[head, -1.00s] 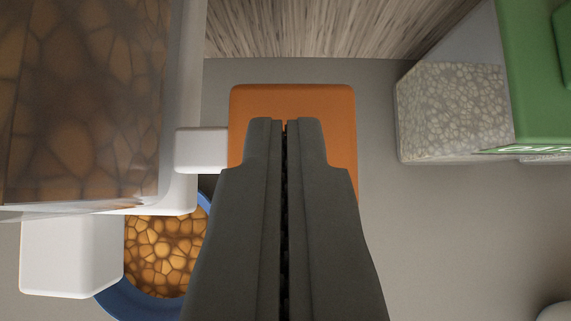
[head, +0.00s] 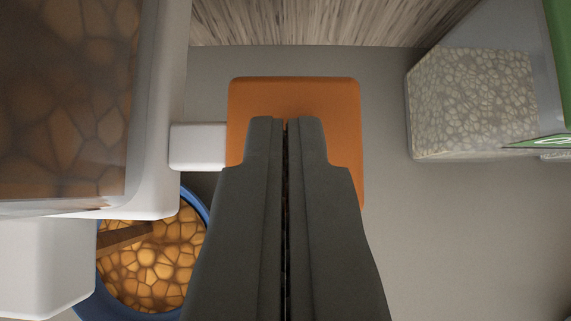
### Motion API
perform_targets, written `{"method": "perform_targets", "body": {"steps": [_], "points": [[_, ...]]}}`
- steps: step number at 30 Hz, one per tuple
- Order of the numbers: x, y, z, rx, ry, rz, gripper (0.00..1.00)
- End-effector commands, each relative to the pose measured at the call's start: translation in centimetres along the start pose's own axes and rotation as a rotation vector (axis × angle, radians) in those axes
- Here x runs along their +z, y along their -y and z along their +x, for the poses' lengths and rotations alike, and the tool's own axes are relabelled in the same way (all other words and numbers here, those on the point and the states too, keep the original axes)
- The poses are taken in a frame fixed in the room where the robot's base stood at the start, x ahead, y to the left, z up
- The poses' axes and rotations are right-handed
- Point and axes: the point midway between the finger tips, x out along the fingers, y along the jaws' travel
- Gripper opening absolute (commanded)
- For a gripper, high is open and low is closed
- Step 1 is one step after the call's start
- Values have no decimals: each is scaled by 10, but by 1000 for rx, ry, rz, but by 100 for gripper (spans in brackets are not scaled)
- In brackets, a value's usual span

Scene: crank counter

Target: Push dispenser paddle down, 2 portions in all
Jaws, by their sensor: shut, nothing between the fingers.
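The orange dispenser paddle (head: 295,98) is in the middle of the view, joined on its left to a short white arm (head: 198,147). My gripper (head: 285,122) is shut and empty. Its fingertips lie over the paddle and hide its lower middle; I cannot tell whether they touch it. The white dispenser (head: 168,110) stands at the left with a clear hopper (head: 70,100) of brown-orange contents. A blue bowl (head: 203,215) below it holds orange-brown pieces (head: 150,265), partly hidden by the dispenser and my gripper.
A clear container (head: 475,105) of pale pieces with a green part (head: 556,60) stands at the upper right. A white block (head: 45,265) juts out at the lower left. Grey counter (head: 450,230) is clear right of my gripper. A wood-grained surface (head: 320,22) lies at the top.

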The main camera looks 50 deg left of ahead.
Motion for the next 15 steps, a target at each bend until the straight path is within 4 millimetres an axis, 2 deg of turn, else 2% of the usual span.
{"method": "perform_targets", "body": {"steps": [2, 8, 11, 15], "points": [[2, 1, 2, -4, 7, 2, 0], [-18, 5, -15, -1, 3, 0, 0], [-34, 8, -28, 2, -1, -1, 0], [-31, 7, -59, 4, -1, 2, 0]]}}
